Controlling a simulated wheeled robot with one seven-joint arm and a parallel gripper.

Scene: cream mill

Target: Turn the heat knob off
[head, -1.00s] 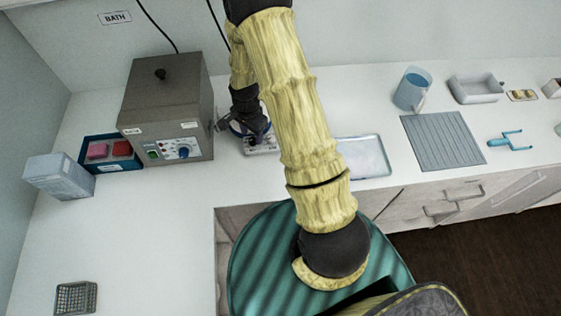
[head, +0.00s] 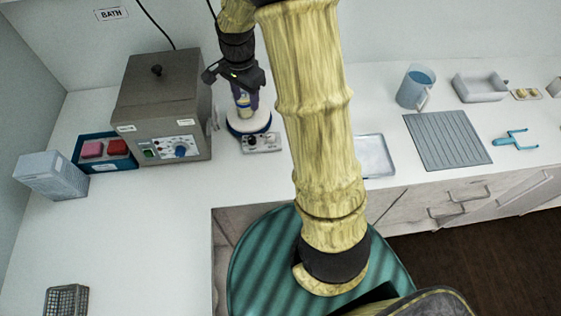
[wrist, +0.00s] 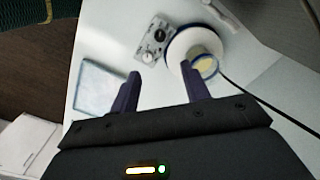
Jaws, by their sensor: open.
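The hotplate has a round white top with a blue rim (head: 262,122) and a grey control panel (head: 251,146) in front. In the wrist view its panel (wrist: 152,44) carries two small round knobs, one dark (wrist: 159,35) and one paler (wrist: 147,58). I cannot read which one is for heat, nor their settings. A glass vessel with pale yellow contents (wrist: 205,66) stands on the round top. My gripper (head: 243,98) is open and empty above the hotplate, partly hiding the vessel in the head view. In the wrist view its fingers (wrist: 160,72) are apart, clear of the knobs.
A grey lidded bath (head: 160,95) with a blue dial (head: 181,152) stands left of the hotplate. A shallow tray (head: 376,155) lies to the right. A cable (wrist: 265,100) runs behind the hotplate. The counter in front of the bath is clear.

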